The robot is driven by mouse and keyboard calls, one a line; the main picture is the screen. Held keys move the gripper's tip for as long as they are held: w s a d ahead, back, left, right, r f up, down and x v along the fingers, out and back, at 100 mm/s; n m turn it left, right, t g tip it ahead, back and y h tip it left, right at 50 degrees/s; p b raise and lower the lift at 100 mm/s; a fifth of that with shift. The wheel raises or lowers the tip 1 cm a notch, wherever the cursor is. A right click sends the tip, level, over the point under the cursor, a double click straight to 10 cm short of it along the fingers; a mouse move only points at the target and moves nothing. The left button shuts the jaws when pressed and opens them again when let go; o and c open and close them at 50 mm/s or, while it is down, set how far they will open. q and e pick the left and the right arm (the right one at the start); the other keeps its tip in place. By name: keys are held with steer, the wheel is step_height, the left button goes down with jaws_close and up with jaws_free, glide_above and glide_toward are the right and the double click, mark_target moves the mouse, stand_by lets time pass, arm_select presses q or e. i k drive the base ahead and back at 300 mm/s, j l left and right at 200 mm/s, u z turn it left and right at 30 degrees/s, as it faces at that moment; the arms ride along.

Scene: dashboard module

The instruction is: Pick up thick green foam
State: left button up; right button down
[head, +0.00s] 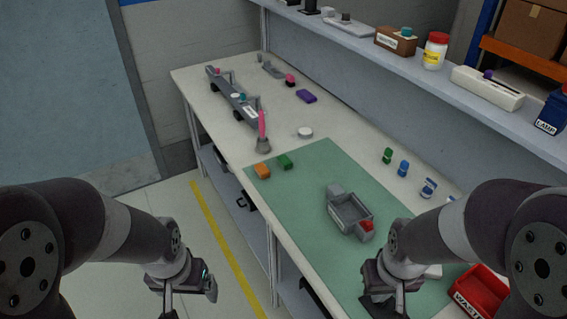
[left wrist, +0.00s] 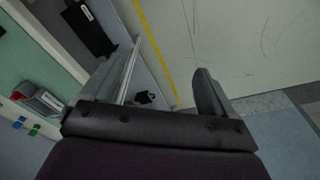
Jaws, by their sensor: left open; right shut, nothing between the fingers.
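A small green block (head: 285,161), which looks like the thick green foam, lies near the far left edge of the green mat, beside an orange block (head: 263,171). My left gripper (head: 190,297) is open and empty over the floor, left of the table and well apart from the green block. Its two fingers also show spread in the left wrist view (left wrist: 165,68), with floor and a lower shelf behind them. My right gripper (head: 386,300) is shut and empty over the near part of the mat.
A grey dashboard module (head: 343,219) sits on the mat (head: 309,188). Green (head: 387,155) and blue (head: 403,168) small items stand right of the mat. A red bin (head: 489,289) is at the near right. A pink-handled tool (head: 262,127) stands beyond the mat. A shelf runs above the table's right side.

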mark_target(285, 163)
steer(key=k+z, duration=0.15)
steer(key=k, duration=0.55)
steer(key=i+j+z, duration=0.1)
steer(key=z, duration=0.35)
steer(key=i+j+z, duration=0.2)
steer(key=z, duration=0.25)
steer(key=i+j+z, duration=0.1)
steer(key=z, duration=0.35)
steer(key=j+z, duration=0.3)
steer(key=z, duration=0.15)
steer(key=i+j, duration=0.1)
steer(key=j, duration=1.05)
steer(key=i+j, duration=0.15)
steer(key=j, duration=1.05)
steer(key=i+j, duration=0.15)
steer(key=j, duration=0.4)
